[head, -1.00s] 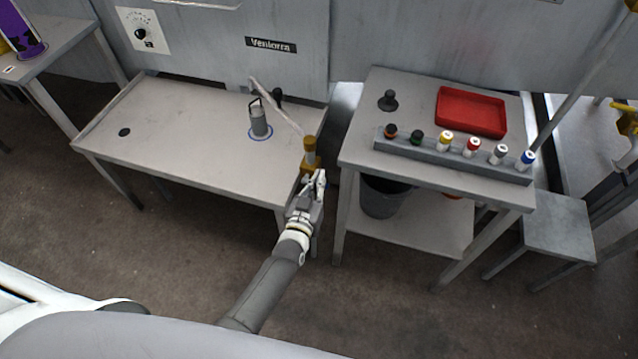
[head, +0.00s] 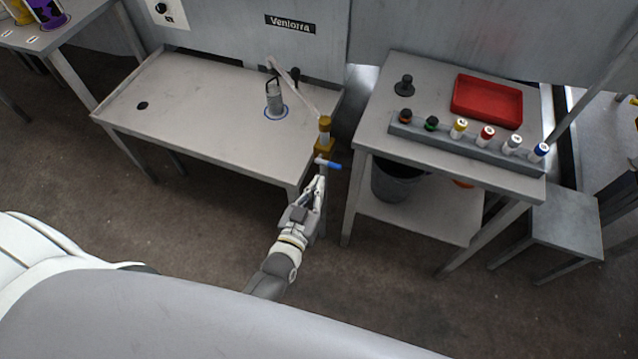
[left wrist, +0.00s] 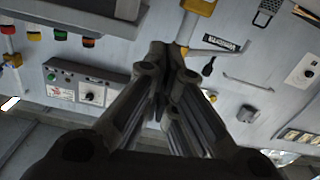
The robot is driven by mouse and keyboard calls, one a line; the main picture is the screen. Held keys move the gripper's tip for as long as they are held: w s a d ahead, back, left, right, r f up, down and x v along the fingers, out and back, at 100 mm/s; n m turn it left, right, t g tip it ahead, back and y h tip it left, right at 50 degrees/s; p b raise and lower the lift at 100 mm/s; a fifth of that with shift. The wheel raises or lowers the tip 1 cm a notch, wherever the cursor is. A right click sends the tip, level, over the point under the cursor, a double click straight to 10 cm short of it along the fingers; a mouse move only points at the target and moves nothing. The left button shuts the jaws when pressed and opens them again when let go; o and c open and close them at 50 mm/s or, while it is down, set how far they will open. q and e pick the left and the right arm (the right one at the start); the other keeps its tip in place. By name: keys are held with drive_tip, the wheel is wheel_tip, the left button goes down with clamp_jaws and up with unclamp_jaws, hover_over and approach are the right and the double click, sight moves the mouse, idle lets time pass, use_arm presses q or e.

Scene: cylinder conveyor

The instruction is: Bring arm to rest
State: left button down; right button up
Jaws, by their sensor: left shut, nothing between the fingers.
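My left gripper (head: 318,186) is in the lower middle of the head view, in front of the gap between the two tables. It is shut and empty. In the left wrist view its fingers (left wrist: 160,60) meet at the upper middle. In the head view a yellow fitting (head: 325,128) with a blue-tipped lever (head: 333,165) is just beyond the fingertips; a small gap shows between them. My right gripper does not show.
The left table (head: 200,90) carries a grey cylinder with a handle (head: 274,98). The right table (head: 375,115) carries a red tray (head: 487,101) and a rack (head: 450,147) of several colour-capped cylinders. A dark bin (head: 394,185) stands below. The floor in front is clear.

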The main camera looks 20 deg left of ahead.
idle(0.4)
use_arm(q)
drive_tip(key=s+f+m+g+h, duration=0.1)
drive_tip(key=s+f+g, duration=0.4)
drive_tip(key=f, duration=0.6)
drive_tip(key=s+f+m+g, duration=0.1)
drive_tip(key=s+f+g, duration=0.2)
drive_tip(key=s+f, duration=0.7)
drive_tip(key=s+a+f+g, duration=0.2)
drive_tip(key=s+f, duration=0.3)
drive_tip(key=s, duration=0.3)
drive_tip(key=s+a+f+g+y, duration=0.1)
drive_tip(key=s+a+f+g, duration=0.2)
drive_tip(key=s+f, duration=0.2)
drive_tip(key=s+a+f+m+g, duration=0.1)
drive_tip(key=s+a+f+g, duration=0.2)
drive_tip(key=s, duration=0.9)
wheel_tip(320, 180, down, 3)
drive_tip(key=shift+f+y, duration=0.1)
drive_tip(key=shift+y, duration=0.2)
